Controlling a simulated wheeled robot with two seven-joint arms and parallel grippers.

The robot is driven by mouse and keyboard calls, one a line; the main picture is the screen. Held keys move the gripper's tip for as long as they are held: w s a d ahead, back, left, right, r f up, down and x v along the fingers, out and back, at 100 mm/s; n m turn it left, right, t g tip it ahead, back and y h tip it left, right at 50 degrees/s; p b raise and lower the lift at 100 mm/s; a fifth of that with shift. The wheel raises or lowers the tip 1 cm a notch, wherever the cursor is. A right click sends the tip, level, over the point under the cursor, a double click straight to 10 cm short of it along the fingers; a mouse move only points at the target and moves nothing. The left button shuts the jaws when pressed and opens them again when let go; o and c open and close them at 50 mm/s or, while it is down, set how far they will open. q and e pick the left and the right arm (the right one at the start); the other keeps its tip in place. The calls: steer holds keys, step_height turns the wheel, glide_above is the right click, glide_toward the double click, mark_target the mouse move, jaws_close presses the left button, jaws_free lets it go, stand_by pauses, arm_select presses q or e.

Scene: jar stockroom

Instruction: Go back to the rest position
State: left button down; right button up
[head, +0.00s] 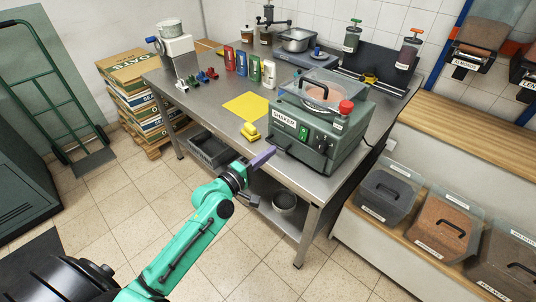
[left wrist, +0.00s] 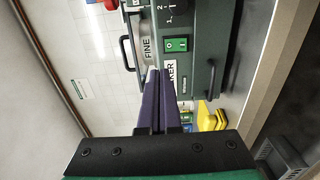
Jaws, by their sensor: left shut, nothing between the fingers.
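My left gripper (head: 262,157) is shut and empty, with its purple fingers together. In the head view it is in front of the table's near edge, just left of the green shaker machine (head: 318,127). In the left wrist view the closed fingertips (left wrist: 153,75) point toward the shaker's front (left wrist: 195,85), with its green switch and labels behind them. I cannot tell whether the tips touch it. My right gripper does not show in either view.
The steel table (head: 216,98) holds a yellow mat (head: 246,106), a yellow object (head: 250,131), coloured packets (head: 241,63) and a scale (head: 307,58). A dark crate (head: 209,150) and a pot (head: 285,200) are below.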

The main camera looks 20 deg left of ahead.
arm_select(q)
steer(key=s+a+f+m+g+y, duration=0.2)
steer(key=s+f, duration=0.1)
steer(key=f, duration=0.7)
steer(key=s+a+f+m+g+y, duration=0.1)
steer(key=s+a+f+m+g, duration=0.15)
steer(key=f, duration=0.75)
steer(key=s+a+f+m+g+y, duration=0.1)
steer(key=s+a+f+g+y, duration=0.15)
steer(key=f, duration=0.65)
steer(key=s+f+m+g, duration=0.3)
steer(key=s+f, duration=0.4)
steer(key=s, duration=0.4)
steer(key=s+f+m+g+y, duration=0.1)
steer(key=s+f+m+g, duration=0.2)
steer(key=s+f, duration=0.4)
steer(key=s+f+m+g, duration=0.2)
steer(key=s+f+m, duration=0.2)
steer(key=s, duration=1.2)
step_height(320, 180, down, 3)
steer(key=shift+r+m+g, duration=0.1)
steer(key=shift+m+g, duration=0.25)
steer(key=shift+g, duration=0.05)
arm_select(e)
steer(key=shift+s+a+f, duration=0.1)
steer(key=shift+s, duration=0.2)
